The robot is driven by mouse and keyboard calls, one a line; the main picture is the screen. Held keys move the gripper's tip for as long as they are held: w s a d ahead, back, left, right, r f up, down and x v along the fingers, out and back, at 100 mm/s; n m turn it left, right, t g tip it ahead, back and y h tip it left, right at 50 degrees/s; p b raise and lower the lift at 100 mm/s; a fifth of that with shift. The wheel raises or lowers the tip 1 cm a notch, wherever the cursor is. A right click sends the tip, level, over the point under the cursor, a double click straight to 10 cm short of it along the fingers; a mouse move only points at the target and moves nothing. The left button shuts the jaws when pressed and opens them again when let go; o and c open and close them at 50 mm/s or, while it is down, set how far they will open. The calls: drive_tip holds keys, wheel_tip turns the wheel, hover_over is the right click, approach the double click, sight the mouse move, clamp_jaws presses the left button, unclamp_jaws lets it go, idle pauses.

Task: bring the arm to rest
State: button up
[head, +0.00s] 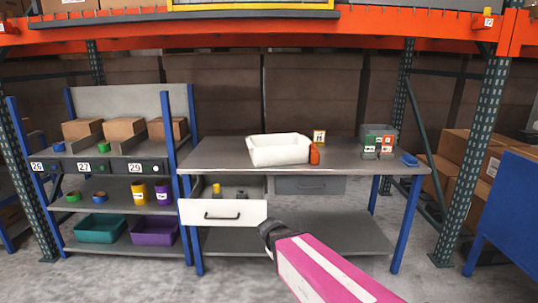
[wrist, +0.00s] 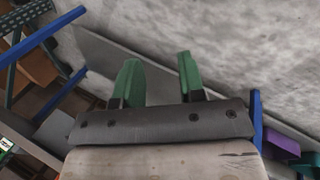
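My arm reaches in from the bottom right of the head view, a pink link with a white stripe. A dark part at its far end shows in front of the open drawer, just right of it. In the wrist view my gripper (wrist: 158,80) has two green fingers standing well apart with nothing between them. Grey floor and the edge of a grey shelf board lie behind them. The fingers cannot be made out in the head view.
A workbench (head: 220,155) carries a white bin (head: 279,150), a red item (head: 314,155) and a grey box (head: 378,137). Its left drawer (head: 222,212) is pulled open, with small items inside. A shelf rack (head: 120,190) stands left. A blue surface (head: 508,205) stands right. Floor is clear in front.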

drive_tip(key=s+d+f+m+g+y, duration=0.1)
drive_tip(key=d+m+y, duration=0.3)
drive_tip(key=d, duration=0.8)
drive_tip(key=shift+s+m+y, duration=0.3)
drive_tip(key=shift+s, duration=0.1)
